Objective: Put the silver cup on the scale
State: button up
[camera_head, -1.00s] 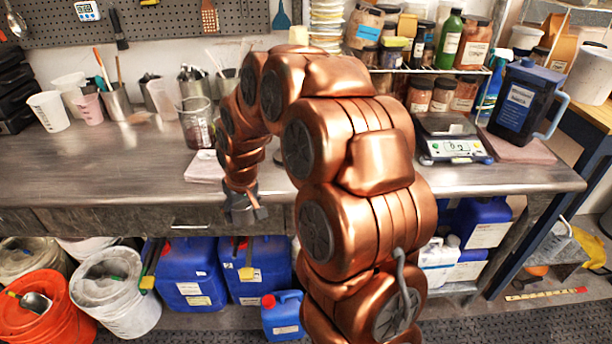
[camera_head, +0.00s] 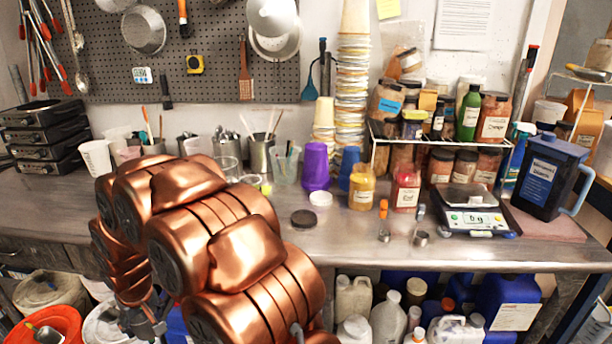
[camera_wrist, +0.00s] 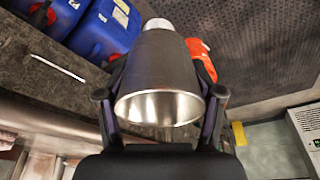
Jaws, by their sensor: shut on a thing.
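A metal cup (camera_wrist: 160,75), dark grey outside with a bright silver inside, fills the middle of the wrist view. Its open rim faces the wrist camera. My gripper (camera_wrist: 158,88) is shut on it, a finger on either side. In the head view my gripper is low at the left, mostly hidden by my copper arm, and I cannot make out the cup there. The scale (camera_head: 471,221) stands on the right of the metal bench. My gripper is well to the left of the scale and lower than the bench top.
A dark blue jug (camera_head: 549,177) stands right of the scale. Spice jars on a wire rack (camera_head: 440,141) stand behind it. A red-filled jar (camera_head: 406,190) and small metal scoops (camera_head: 421,238) are left of it. The bench front (camera_head: 400,255) is fairly clear.

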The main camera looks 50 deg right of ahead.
aim_at(465, 193)
jog(key=u, duration=0.9)
jog(key=k, duration=1.95)
jog(key=z, duration=0.35)
